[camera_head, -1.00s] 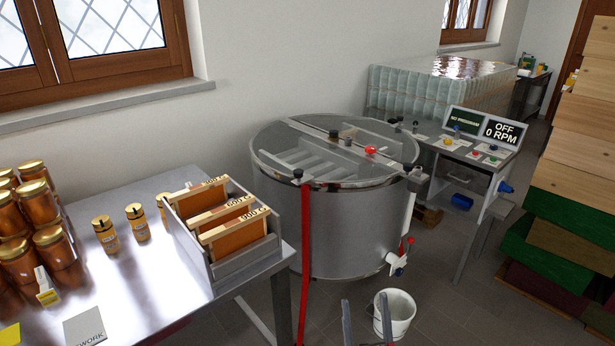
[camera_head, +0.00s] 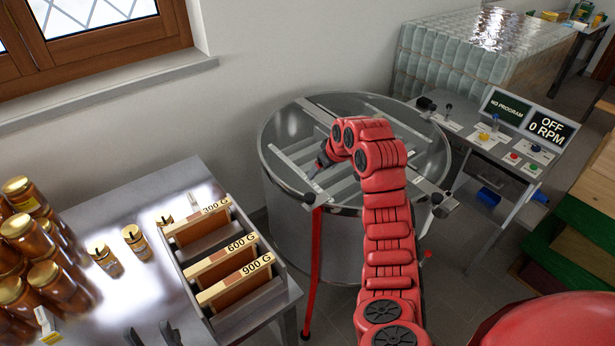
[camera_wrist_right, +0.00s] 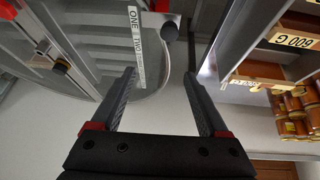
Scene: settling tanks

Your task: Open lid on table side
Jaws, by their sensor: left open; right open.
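The round steel tank (camera_head: 290,225) has a clear two-part lid, and its table-side half (camera_head: 283,140) looks flat and closed. A black knob (camera_head: 309,198) sits at that half's edge, facing the table. It also shows in the right wrist view (camera_wrist_right: 171,31), beyond the fingertips. My right gripper (camera_head: 315,172) hangs over the table-side half, near the knob but apart from it. In the right wrist view, its fingers (camera_wrist_right: 160,76) are open with nothing between them. My left gripper (camera_head: 152,338) is open and empty, low over the table's front; only its fingertips show.
The steel table (camera_head: 130,210) stands left of the tank, holding a frame box (camera_head: 285,290) and honey jars (camera_head: 30,240). A control stand (camera_head: 490,150) reading OFF, 0 RPM is right of the tank. A red upright bar (camera_head: 315,260) stands before the tank.

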